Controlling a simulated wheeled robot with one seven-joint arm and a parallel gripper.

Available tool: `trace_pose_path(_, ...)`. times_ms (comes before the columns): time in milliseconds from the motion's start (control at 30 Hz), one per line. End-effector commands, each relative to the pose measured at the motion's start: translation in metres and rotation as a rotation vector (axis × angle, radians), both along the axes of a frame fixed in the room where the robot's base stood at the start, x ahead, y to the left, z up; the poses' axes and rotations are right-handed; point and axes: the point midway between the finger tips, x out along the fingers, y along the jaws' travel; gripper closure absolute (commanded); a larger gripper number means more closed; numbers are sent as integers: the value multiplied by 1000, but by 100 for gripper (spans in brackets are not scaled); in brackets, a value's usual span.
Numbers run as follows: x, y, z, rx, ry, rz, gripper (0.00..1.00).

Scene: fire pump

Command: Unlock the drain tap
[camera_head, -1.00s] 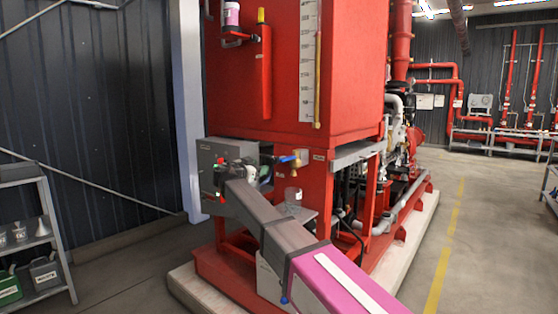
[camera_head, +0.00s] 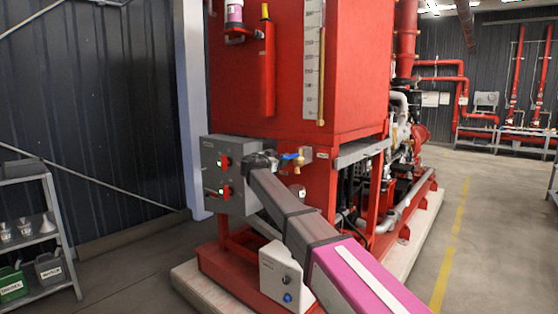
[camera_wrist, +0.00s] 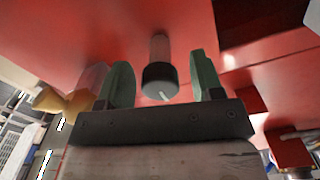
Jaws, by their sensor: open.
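The drain tap, a brass valve (camera_head: 299,161) with a blue handle (camera_head: 289,156), sits on the lower front of the red tank, just right of my arm's end. A brass piece (camera_wrist: 52,99), probably part of this tap, shows at the left of the wrist view. My gripper (camera_wrist: 159,62) is open, with its two green fingers apart. A short cylinder with a black end and a white mark (camera_wrist: 160,80) stands between the fingers, with gaps on both sides. I cannot tell whether it is the tap's lock. My arm hides the fingers in the head view.
A grey control box (camera_head: 222,170) with red and green switches is left of my arm's end. A shelf (camera_head: 40,175) stands far left. The floor at right is clear.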

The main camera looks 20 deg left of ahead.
Motion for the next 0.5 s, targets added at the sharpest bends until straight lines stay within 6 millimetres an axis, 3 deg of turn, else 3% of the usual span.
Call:
trace_pose_path(267, 1, -1, 0, 0, 0, 0, 43)
trace_pose_path(400, 1, 0, 0, 0, 0, 0, 88)
trace_pose_path(500, 1, 0, 0, 0, 0, 0, 89)
